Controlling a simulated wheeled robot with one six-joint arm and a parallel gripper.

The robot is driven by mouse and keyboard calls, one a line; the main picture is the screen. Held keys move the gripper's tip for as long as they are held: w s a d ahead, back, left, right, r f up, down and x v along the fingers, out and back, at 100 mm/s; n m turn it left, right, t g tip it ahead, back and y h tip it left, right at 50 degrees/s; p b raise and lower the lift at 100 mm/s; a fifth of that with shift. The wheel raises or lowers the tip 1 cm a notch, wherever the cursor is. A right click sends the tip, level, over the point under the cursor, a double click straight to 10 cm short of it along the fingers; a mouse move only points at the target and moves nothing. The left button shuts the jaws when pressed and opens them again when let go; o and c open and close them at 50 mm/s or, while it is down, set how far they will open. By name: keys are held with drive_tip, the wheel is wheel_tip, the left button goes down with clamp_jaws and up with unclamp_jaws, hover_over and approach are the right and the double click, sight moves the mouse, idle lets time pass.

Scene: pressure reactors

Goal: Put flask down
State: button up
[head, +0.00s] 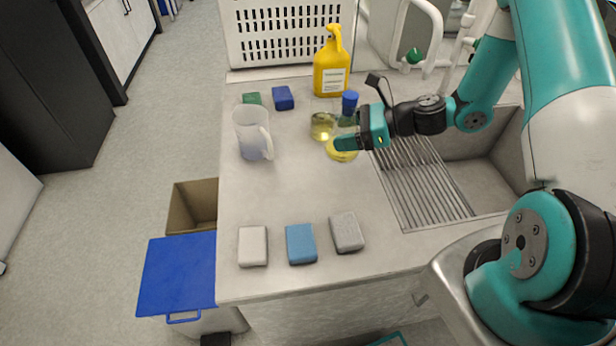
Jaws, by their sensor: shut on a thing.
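A clear flask (342,155) with a blue cap and yellow liquid in its base stands about upright over the counter beside the sink. My gripper (346,143) reaches in from the right and is shut on the flask; its teal finger hides part of the flask's body. I cannot tell whether the flask's base touches the counter (290,190). A second clear vessel (321,126) with yellow liquid stands just behind and left of it.
A yellow bottle (331,68) and white crate (285,30) stand at the back. A jug (252,133) stands left. A ribbed drainer (425,180) and sink lie right. Sponges (300,243) lie in front and at the back left. The middle counter is clear.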

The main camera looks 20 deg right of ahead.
drive_tip(key=s+a+r+n+g+y+b, duration=0.1)
drive_tip(key=a+r+n+g+b, duration=0.25)
drive_tip(key=a+r, duration=0.6)
drive_tip(key=shift+g, duration=0.25)
drive_tip(key=f, duration=0.6)
drive_tip(key=d+f, duration=0.1)
drive_tip(key=f, duration=0.5)
drive_tip(key=f+p, duration=0.1)
drive_tip(key=f, duration=0.5)
drive_tip(key=shift+s+d, duration=0.1)
drive_tip(key=shift+d, duration=0.3)
drive_tip(key=shift+f, duration=0.1)
drive_tip(key=o, duration=1)
drive_tip(key=shift+o, duration=0.2)
